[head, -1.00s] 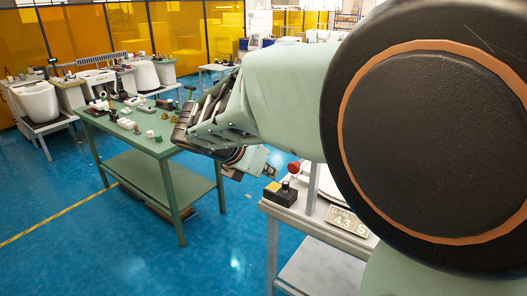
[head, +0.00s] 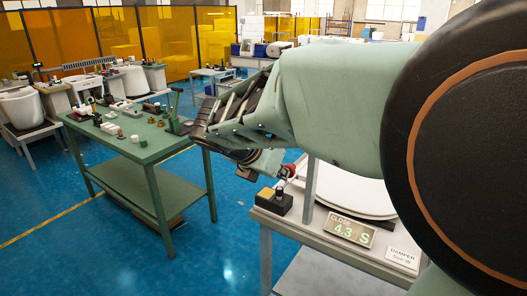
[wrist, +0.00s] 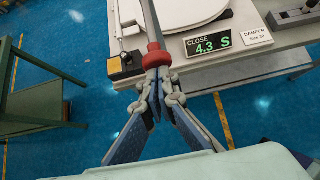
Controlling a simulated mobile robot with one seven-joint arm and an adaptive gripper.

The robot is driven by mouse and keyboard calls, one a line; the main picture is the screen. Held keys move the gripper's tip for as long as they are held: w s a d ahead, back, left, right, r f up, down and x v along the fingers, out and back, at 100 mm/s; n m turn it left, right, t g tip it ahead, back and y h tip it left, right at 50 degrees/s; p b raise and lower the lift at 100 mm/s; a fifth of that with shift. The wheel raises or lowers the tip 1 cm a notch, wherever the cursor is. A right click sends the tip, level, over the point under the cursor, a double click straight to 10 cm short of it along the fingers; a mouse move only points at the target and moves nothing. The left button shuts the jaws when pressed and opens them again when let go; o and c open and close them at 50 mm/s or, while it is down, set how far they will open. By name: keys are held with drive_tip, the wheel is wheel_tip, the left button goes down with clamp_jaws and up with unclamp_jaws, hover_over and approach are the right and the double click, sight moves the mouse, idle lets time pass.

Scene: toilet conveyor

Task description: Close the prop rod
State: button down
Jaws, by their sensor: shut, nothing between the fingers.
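The prop rod (wrist: 149,22) is a thin grey rod with a red knob at its near end (wrist: 155,56), in the wrist view. The red knob also shows in the head view (head: 289,171), above the bench's near edge. A white toilet seat and lid (head: 352,190) lie on the bench behind it. My gripper (wrist: 160,76) is shut and empty, its fingertips right at the red knob. Whether they touch it I cannot tell. In the head view my gripper (head: 274,165) is beside the knob, partly hidden by my arm.
A sign (wrist: 212,44) reads "CLOSE 4.3 S", with a damper card (wrist: 250,37) at its right. A black box with a yellow top (wrist: 124,65) sits at the bench corner. A green table (head: 130,150) with small parts stands left, with blue floor between.

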sight(298, 160)
drive_tip(key=w+d+p, duration=0.1)
drive_tip(key=w, duration=0.1)
drive_tip(key=w+d+p, duration=0.1)
drive_tip(key=w+d, duration=0.1)
drive_tip(key=w+d+p, duration=0.1)
drive_tip(key=w, duration=0.1)
drive_tip(key=shift+d+r, duration=0.15)
drive_tip(key=shift+d, duration=0.15)
drive_tip(key=shift+w+d, duration=0.2)
drive_tip(key=shift+w, duration=0.2)
drive_tip(key=shift+s+a, duration=0.1)
drive_tip(key=shift+a, duration=0.1)
